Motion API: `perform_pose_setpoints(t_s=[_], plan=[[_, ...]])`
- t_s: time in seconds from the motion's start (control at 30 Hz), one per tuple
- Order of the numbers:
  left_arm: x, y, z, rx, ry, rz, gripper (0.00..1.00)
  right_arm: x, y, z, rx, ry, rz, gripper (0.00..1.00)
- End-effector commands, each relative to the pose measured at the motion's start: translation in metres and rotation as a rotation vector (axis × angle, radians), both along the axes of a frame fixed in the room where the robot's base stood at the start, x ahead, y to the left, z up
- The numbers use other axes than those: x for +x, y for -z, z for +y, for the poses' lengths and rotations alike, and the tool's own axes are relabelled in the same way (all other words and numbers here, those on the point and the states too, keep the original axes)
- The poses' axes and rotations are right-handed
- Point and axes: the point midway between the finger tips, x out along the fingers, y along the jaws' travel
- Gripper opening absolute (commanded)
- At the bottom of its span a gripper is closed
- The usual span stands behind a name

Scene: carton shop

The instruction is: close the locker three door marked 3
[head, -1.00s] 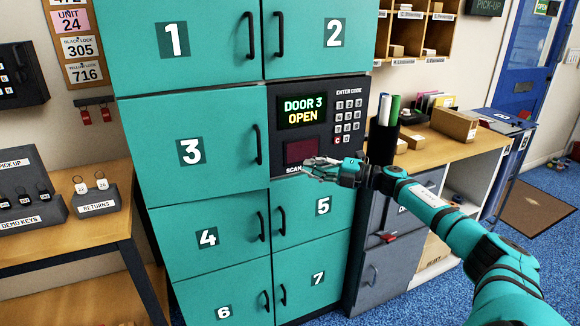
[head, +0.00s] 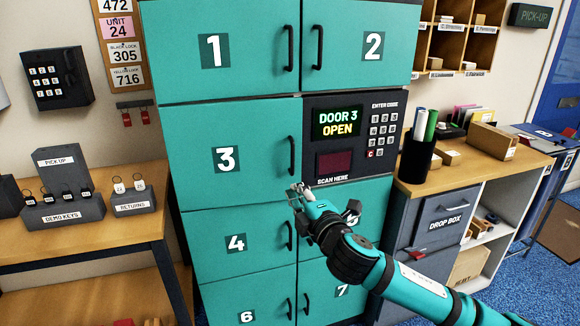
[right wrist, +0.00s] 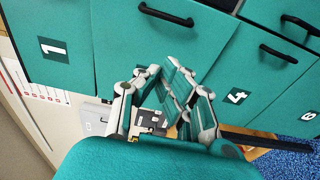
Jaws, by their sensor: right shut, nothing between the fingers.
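The teal locker door 3 (head: 228,130) is in the middle left of the locker bank in the head view, with a black upright handle (head: 292,155) at its right edge. It looks nearly flush with its neighbours; I cannot tell if a gap remains. The display (head: 337,122) beside it reads "DOOR 3 OPEN". My right gripper (head: 297,189) is shut and empty by the door's lower right corner, below the handle. I cannot tell whether it touches. In the right wrist view the shut fingers (right wrist: 166,75) cover part of door 3 (right wrist: 115,60). My left gripper is out of view.
Door 4 (head: 205,232) lies below and door 1 (head: 180,65) above. The keypad panel (head: 385,165) is right of door 3. A wooden table (head: 110,235) with key stands is at left, a counter (head: 500,175) with a pen cup (head: 415,160) at right.

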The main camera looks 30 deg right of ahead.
Motion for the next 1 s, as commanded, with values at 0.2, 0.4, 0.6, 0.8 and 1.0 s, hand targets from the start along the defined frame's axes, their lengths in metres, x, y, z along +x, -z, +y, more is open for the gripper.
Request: perform_pose_setpoints(t_s=[0.2,0.4,0.6,0.8,1.0], plan=[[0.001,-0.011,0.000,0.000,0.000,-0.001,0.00,0.041,-0.004,-0.006,0.003,0.002,-0.003,0.00],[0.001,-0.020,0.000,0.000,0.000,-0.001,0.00,0.084,-0.003,-0.013,0.002,0.001,-0.002,0.00],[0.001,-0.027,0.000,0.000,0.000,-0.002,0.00,0.106,-0.001,-0.034,-0.001,0.001,-0.001,0.00],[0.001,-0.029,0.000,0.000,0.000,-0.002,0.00,0.114,0.000,-0.045,-0.001,0.000,-0.002,0.00],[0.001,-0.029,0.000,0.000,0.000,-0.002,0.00,0.115,0.001,-0.046,0.000,-0.001,-0.002,0.00]])
